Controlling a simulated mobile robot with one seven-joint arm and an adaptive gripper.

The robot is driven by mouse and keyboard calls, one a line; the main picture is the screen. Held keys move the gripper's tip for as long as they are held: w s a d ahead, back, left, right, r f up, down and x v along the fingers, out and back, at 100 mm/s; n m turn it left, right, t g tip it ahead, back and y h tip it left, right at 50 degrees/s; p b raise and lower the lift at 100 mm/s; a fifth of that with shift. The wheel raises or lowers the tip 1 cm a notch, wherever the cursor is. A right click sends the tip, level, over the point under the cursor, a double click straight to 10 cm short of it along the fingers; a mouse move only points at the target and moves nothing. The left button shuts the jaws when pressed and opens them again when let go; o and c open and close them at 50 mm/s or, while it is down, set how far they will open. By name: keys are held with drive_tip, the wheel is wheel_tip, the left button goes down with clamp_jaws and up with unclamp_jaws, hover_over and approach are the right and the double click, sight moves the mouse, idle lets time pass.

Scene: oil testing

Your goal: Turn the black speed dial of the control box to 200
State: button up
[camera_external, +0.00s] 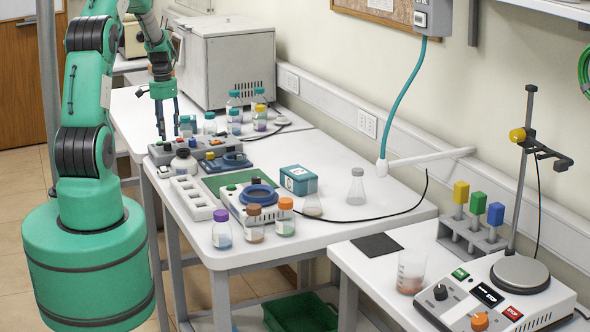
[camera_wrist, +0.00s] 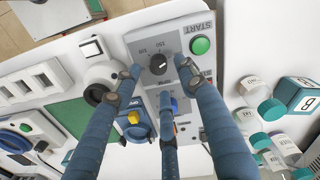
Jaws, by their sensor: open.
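The grey control box (camera_external: 178,150) stands on the far part of the white table. In the wrist view the box (camera_wrist: 142,44) shows a black speed dial (camera_wrist: 158,65) with printed numbers around it, too small to read surely. A light mark on the dial appears to point to the upper right; its exact setting is unclear. My gripper (camera_external: 168,134) is above the box with its fingers pointing down. In the wrist view my gripper (camera_wrist: 158,78) is open, its blue fingers spread around the dial. I cannot tell whether any finger touches it.
A green START button (camera_wrist: 201,46) lies right of the dial. A blue-ringed device with a yellow knob (camera_wrist: 133,117) is close to the box.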

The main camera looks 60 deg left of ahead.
sight(168, 143)
wheel_tip(168, 143, up, 8)
drive_tip(key=shift+a+r, duration=0.2)
idle(0.6)
drive_tip(key=n+p, duration=0.1)
drive_tip(key=n, duration=0.1)
drive_tip(key=r+n+p, duration=0.1)
drive_tip(key=n+p, duration=0.1)
drive_tip(key=d+n+p, duration=0.1)
drive_tip(key=shift+w+d+r+n+g+y, duration=0.1)
drive_tip(key=shift+w+r+n+g+y, duration=0.1)
drive_tip(key=shift+r+n+g+y, duration=0.15)
drive_tip(key=f, duration=1.3)
drive_tip(key=shift+s+f, duration=0.2)
drive_tip(key=shift+f, duration=0.15)
